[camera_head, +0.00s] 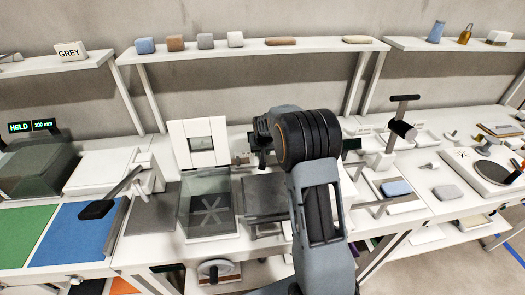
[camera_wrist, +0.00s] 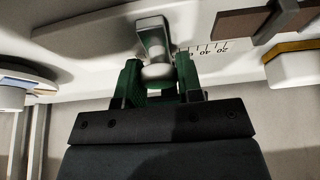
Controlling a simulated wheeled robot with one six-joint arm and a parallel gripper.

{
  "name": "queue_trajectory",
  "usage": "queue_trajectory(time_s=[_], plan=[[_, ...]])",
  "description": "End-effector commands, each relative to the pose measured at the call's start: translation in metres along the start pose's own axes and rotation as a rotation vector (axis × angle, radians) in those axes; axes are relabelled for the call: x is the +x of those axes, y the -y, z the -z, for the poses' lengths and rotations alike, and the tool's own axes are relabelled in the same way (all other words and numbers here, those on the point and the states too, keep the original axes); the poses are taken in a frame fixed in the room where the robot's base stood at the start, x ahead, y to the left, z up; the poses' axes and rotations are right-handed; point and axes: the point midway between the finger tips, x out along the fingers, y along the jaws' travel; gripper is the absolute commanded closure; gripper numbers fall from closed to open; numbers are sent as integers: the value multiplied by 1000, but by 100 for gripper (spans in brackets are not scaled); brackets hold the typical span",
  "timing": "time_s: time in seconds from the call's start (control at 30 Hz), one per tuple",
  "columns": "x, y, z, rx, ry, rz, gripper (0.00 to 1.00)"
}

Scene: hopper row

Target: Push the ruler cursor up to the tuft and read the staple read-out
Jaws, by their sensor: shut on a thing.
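In the wrist view my gripper (camera_wrist: 158,76), with green fingers, is shut on the rounded pale end of a grey cursor (camera_wrist: 151,35). The cursor stands at a white ruler (camera_wrist: 208,47) with dark ticks and small numbers, near its low-number end. A brown block with a grey bar across it (camera_wrist: 248,24) lies beyond the scale, apart from the cursor; I cannot tell whether it bears the tuft. A read-out (camera_head: 33,126) at the far left shows "HELD" and "100 mm" in green.
A glass-sided hopper (camera_head: 208,205) stands left of my arm. A blue mat (camera_head: 75,235) and a green mat (camera_head: 25,232) lie at the left. A shelf (camera_head: 250,48) with several small blocks runs behind. In the wrist view a white, yellow-edged piece (camera_wrist: 292,66) sits right of my gripper.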

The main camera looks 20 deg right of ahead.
Motion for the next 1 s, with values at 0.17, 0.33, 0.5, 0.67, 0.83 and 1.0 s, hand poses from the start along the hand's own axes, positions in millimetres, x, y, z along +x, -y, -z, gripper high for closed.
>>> queue_trajectory(time_s=[0.17, 0.33, 0.5, 0.67, 0.83, 1.0], plan=[[0, 0, 0, 0, -2, 0, 63], [0, 0, 0, 0, -1, 0, 46], [0, 0, 0, 0, -1, 0, 37], [0, 0, 0, 0, -1, 0, 37], [-13, 0, 1, 0, -3, 0, 37], [-45, 0, 1, 0, -5, 0, 37]])
